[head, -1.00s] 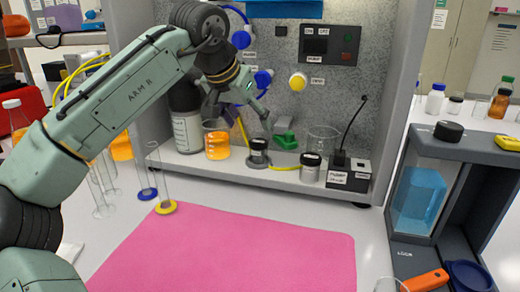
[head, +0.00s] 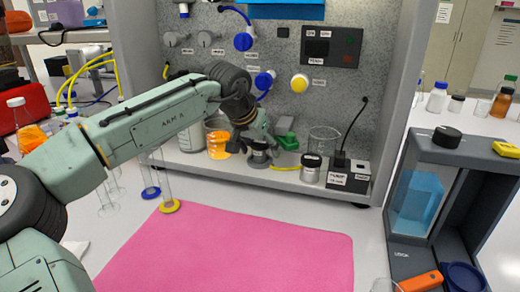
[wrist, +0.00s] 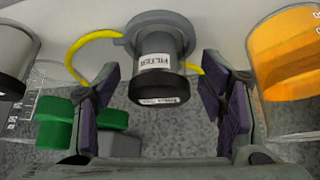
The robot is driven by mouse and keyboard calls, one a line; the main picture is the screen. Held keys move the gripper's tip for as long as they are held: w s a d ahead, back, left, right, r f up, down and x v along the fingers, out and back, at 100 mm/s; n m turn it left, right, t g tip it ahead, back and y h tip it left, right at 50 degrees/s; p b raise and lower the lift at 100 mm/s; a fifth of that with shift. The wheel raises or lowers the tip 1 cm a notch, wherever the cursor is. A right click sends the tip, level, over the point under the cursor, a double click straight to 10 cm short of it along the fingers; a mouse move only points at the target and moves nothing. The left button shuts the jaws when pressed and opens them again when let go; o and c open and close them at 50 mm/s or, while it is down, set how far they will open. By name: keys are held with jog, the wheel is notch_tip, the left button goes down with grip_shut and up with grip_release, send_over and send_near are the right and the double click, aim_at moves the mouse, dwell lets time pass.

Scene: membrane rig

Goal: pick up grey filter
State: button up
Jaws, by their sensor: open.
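The grey filter (wrist: 155,62) is a short grey cylinder with a black end and a white FILTER label. In the wrist view it lies between the fingers of my gripper (wrist: 161,92), with a gap visible on each side. In the head view the filter (head: 258,160) stands on the rig's shelf, and my gripper (head: 262,146) is right at it, partly covering it. The jaws are open, with purple pads facing the filter.
A beaker of orange liquid (wrist: 290,60) stands close to one finger, and a green part (wrist: 60,125) is near the other. A grey black-topped jar (head: 310,168), a glass beaker (head: 324,140) and a pump box (head: 348,177) share the shelf (head: 225,172). The pink mat (head: 230,250) is clear.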

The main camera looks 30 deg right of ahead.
jog(key=shift+c, duration=0.4)
jog(key=c, duration=1.2)
